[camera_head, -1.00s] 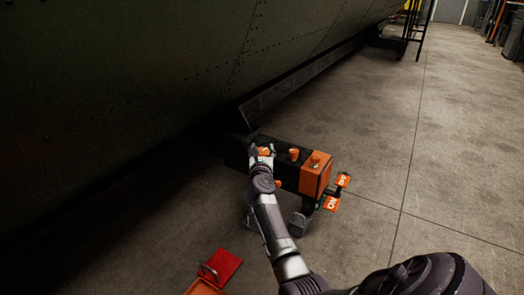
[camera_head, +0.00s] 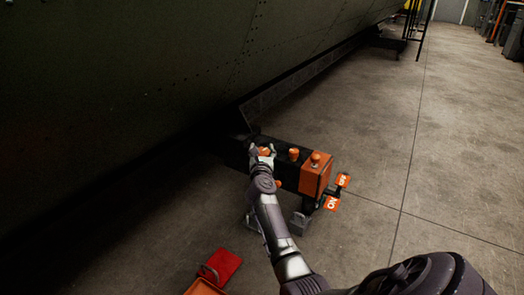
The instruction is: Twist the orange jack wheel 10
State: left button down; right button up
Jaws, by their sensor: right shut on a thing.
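The jack (camera_head: 288,176) is a black body with an orange end block (camera_head: 316,175), standing on the floor beside the dark fuselage. An orange wheel (camera_head: 264,151) shows on its top at the left, partly hidden by my right gripper (camera_head: 262,155). My right gripper is shut on this wheel, with the arm reaching up from the bottom of the view. Other orange knobs (camera_head: 294,154) stand on the jack to the right of the gripper. The wheel's number cannot be read. My left gripper is not in view.
Two orange pedals with white lettering (camera_head: 332,203) stick out at the jack's right. A red lidded box (camera_head: 222,265) lies open on the floor at bottom. The riveted fuselage (camera_head: 140,80) fills the left. The concrete floor on the right is clear; a black ladder stand (camera_head: 414,30) is far back.

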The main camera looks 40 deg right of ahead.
jog(key=shift+f, duration=0.15)
dwell(0.3)
jog(key=o, duration=0.9)
notch_tip(320, 180, up, 10)
jog(key=shift+r, duration=0.1)
